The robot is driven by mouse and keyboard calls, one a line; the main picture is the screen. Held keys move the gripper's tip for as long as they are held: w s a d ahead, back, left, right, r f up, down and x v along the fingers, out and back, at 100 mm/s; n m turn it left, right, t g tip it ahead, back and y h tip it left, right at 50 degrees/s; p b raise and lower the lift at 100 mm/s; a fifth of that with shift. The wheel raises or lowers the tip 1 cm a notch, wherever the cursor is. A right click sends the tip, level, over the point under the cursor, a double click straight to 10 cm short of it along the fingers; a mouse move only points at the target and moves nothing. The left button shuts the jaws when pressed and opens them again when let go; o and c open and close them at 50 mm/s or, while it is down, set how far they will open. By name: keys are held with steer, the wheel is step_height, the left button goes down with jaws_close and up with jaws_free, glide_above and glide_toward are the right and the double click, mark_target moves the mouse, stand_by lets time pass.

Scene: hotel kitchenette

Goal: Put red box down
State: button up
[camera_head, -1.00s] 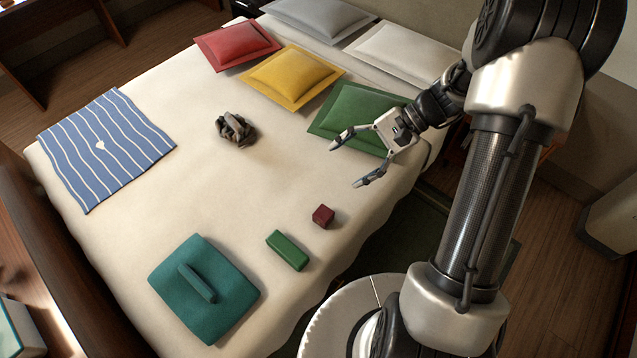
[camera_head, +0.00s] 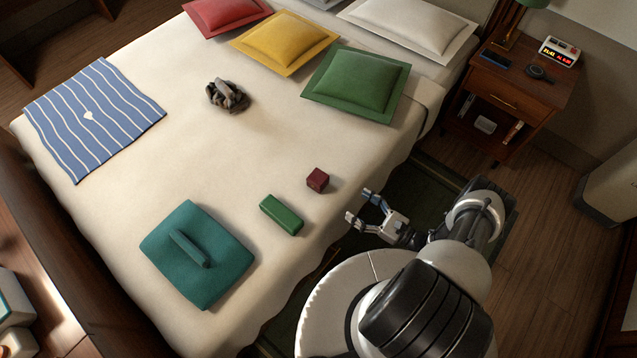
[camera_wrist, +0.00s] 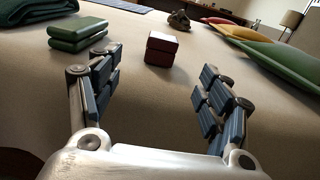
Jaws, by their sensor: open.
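The red box (camera_head: 318,180) is a small dark red cube resting on the cream bed (camera_head: 190,160), near its right edge. In the wrist view the red box (camera_wrist: 161,48) lies ahead, centred between my fingers and beyond their tips. My gripper (camera_head: 361,207) is open and empty, at the bed's right edge, to the right of and slightly nearer than the box. It does not touch the box. In the wrist view my gripper (camera_wrist: 160,85) shows both fingers spread wide with nothing between them.
A green block (camera_head: 282,214) lies left of the red box, with a teal cushion-like item (camera_head: 215,270) further left. A dark crumpled object (camera_head: 227,96) lies mid-bed. A striped blue cloth (camera_head: 95,120) and several pillows lie farther off. A nightstand (camera_head: 515,95) stands at right.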

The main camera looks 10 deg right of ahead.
mark_target(325, 181)
steer(key=b+x, duration=0.1)
steer(key=x, duration=1)
steer(key=shift+w+a+f+b, duration=0.15)
steer(key=shift+w+f+b, duration=0.05)
steer(key=shift+b, duration=0.15)
steer(key=shift+w+d+r+b+x, duration=0.1)
steer(key=shift+b+x, duration=0.15)
steer(key=shift+x, duration=0.75)
steer(key=shift+w+d+r+b+x, duration=0.1)
steer(key=shift+b+x, duration=0.15)
steer(key=shift+x, duration=0.7)
steer(key=shift+w+d+r+b+x, duration=0.15)
steer(key=shift+b+x, duration=0.1)
steer(key=shift+x, duration=0.75)
steer(key=shift+s, duration=0.1)
steer(key=shift+c, duration=0.2)
steer(key=c, duration=1.2)
steer(key=shift+c, duration=0.2)
steer(key=shift+r, duration=0.1)
